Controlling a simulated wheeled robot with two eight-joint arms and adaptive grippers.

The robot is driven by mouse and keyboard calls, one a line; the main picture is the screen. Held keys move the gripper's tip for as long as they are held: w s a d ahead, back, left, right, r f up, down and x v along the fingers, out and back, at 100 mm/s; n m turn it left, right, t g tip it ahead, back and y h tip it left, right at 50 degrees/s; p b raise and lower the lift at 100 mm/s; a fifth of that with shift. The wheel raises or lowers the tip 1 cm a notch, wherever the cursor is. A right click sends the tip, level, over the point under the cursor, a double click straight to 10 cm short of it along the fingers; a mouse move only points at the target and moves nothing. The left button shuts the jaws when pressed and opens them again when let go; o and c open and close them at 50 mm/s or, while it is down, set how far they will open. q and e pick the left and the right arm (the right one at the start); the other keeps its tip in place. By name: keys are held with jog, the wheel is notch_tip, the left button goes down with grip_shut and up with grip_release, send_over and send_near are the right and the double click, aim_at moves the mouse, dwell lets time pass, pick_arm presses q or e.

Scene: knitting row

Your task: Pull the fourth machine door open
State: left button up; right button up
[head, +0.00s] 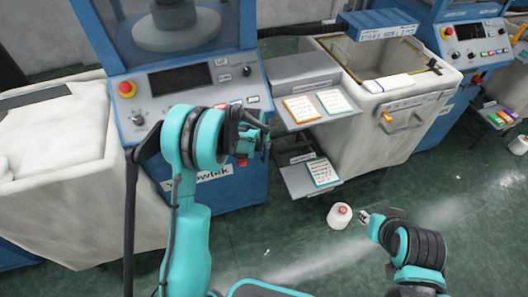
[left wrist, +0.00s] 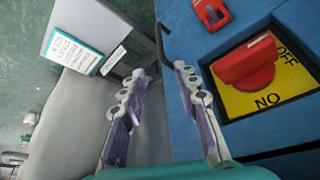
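A blue machine (head: 221,196) stands in front of me, its lower front partly hidden by my left arm. The left wrist view shows its blue front (left wrist: 195,30) close up, with a red rotary switch (left wrist: 245,65) on a yellow ON/OFF plate (left wrist: 290,80) and a red fitting (left wrist: 211,12). My left gripper (head: 262,137) is at the machine's right front edge; in its wrist view the fingers (left wrist: 160,70) are apart with nothing between them. I cannot tell which part is the door. My right gripper (head: 366,216) is low on the right, away from the machine.
A white yarn cone (head: 339,215) stands on the green floor beside my right gripper. Shelves with cards (head: 310,105) and a pale bin (head: 390,100) stand right of the machine; another pale bin (head: 55,150) is left. A second blue machine (head: 475,40) is far right.

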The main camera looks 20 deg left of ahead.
pick_arm(q)
send_over(264, 151)
jog(key=s, duration=0.2)
notch_tip(264, 151, down, 4)
jog(key=f, duration=0.1)
jog(key=b+x, duration=0.3)
jog(key=x, duration=0.4)
jog(key=shift+s+a+f, duration=0.1)
jog(key=shift+f, duration=0.15)
grip_shut()
